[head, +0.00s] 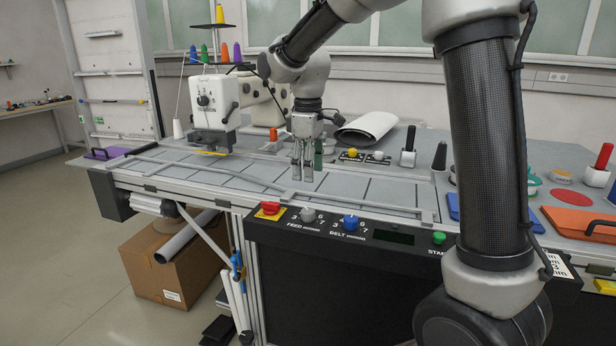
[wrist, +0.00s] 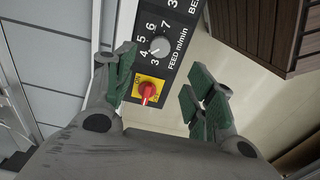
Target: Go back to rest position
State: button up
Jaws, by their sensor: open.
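My gripper (head: 303,172) hangs pointing down over the belt table (head: 345,188) in the head view, behind the front control panel (head: 330,238). In the wrist view my gripper (wrist: 160,93) is open, with its green-padded fingers apart and nothing between them but the view of the panel below. The red emergency knob (wrist: 148,90) on its yellow plate and the grey feed dial (wrist: 158,47) show between and beyond the fingers. The fingers look clear of the panel. In the head view the red knob (head: 270,208) is left of the blue belt dial (head: 350,222).
A white sewing machine (head: 213,102) with coloured thread cones stands left of my gripper. A white roll (head: 366,128) lies behind to the right. A cardboard box (head: 165,270) is under the table.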

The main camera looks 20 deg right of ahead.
jog(key=s+d+r+m+t, duration=0.1)
jog(key=s+d+m, duration=0.4)
jog(key=s, duration=0.8)
jog(key=s+d+r+m+t, duration=0.2)
jog(key=s+d+m, duration=0.3)
jog(key=s+d, duration=0.5)
jog(key=shift+s+r+m+t, duration=0.35)
jog(key=shift+s+t, duration=0.35)
jog(key=shift+s, duration=1.1)
jog(key=shift+f, duration=0.1)
